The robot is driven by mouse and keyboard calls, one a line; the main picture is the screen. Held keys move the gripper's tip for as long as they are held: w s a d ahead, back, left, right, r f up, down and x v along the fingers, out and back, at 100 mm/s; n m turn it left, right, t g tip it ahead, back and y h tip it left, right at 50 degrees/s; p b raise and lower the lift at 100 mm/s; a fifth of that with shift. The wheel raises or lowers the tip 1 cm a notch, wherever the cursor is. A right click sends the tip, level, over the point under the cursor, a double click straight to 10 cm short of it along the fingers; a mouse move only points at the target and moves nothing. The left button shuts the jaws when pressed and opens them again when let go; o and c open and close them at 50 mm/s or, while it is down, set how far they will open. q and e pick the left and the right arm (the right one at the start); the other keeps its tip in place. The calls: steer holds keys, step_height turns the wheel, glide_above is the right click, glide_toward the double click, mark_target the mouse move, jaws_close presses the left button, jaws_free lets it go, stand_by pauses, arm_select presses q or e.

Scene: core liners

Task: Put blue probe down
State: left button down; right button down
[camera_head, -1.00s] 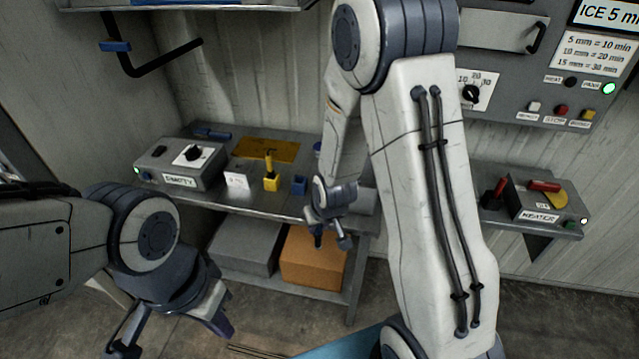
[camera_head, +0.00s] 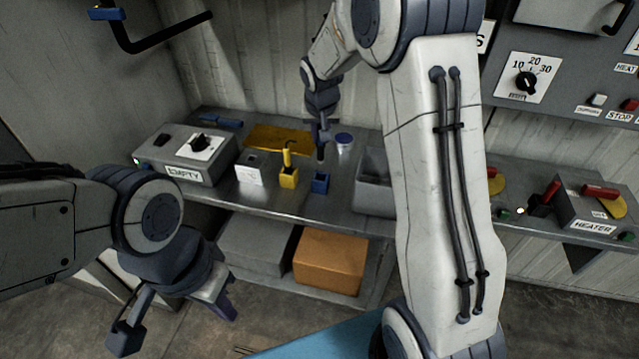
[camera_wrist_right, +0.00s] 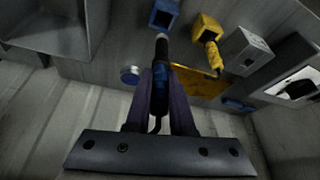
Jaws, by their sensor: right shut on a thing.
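My right gripper (camera_head: 321,122) hangs above the steel bench, shut on the blue probe (camera_head: 321,147). My left gripper (camera_head: 177,325) is open and empty at the lower left, away from the bench.
A yellow holder (camera_head: 288,179) with a yellow probe (camera_head: 287,156) stands left of the blue one. A white block (camera_head: 250,173), a blue-topped jar (camera_head: 344,138) and a grey bin (camera_head: 374,196) are nearby. Boxes sit on the lower shelf (camera_head: 365,286).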

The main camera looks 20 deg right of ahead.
mark_target(321, 160)
step_height(321, 160, down, 9)
steer(key=shift+s, duration=0.1)
stand_by(0.3)
steer(key=shift+f, duration=0.2)
steer(key=c, duration=0.8)
jaws_free()
steer(key=shift+r, duration=0.1)
